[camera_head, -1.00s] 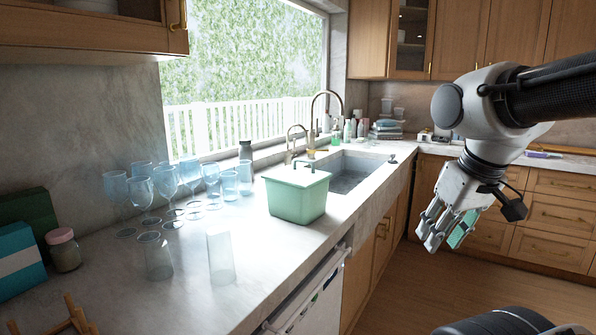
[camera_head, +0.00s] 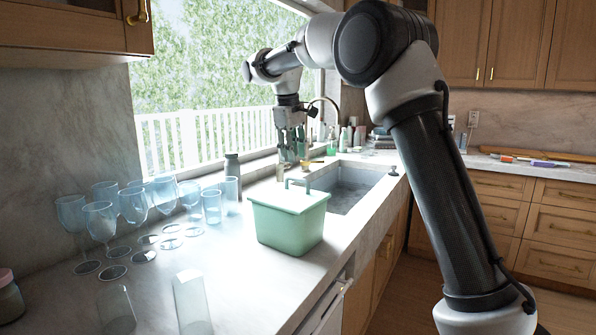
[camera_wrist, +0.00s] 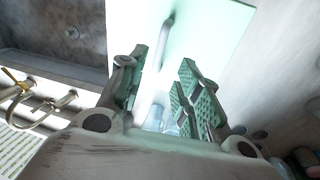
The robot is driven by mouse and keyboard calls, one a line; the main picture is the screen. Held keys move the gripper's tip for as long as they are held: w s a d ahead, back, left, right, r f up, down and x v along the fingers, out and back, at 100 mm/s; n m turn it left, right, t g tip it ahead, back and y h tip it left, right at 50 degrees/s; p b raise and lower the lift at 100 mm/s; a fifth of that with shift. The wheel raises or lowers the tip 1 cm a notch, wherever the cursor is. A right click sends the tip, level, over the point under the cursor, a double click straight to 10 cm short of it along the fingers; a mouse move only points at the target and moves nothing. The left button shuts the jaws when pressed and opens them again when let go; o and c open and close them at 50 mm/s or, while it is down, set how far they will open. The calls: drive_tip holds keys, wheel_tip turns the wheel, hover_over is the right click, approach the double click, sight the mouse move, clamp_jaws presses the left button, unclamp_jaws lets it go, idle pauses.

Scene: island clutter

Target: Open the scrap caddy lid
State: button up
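The scrap caddy (camera_head: 285,230) is a mint-green box on the counter beside the sink. Its flat lid (camera_head: 272,199) is closed and carries a raised bar handle (camera_head: 300,181). In the wrist view the pale lid (camera_wrist: 205,35) fills the top middle, and its handle (camera_wrist: 166,38) shows just beyond and between the fingers. My gripper (camera_head: 289,160) points down above the caddy's far side in the head view. In the wrist view my gripper (camera_wrist: 163,68) has its green-padded fingers apart with nothing held. The fingers appear clear of the handle.
Several thin glasses (camera_head: 135,203) stand left of the caddy, with clear tumblers (camera_head: 192,302) nearer the front. The sink (camera_head: 352,188) lies right of the caddy. A dark bottle (camera_head: 232,172) and the faucets (camera_wrist: 38,103) stand near the window.

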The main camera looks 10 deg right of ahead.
sight(298, 179)
drive_tip(key=shift+n, duration=0.3)
drive_tip(key=f, duration=0.2)
drive_tip(key=d+f, duration=0.1)
drive_tip(key=f, duration=0.4)
drive_tip(key=shift+w+d, duration=0.2)
drive_tip(key=shift+d, duration=0.1)
clamp_jaws()
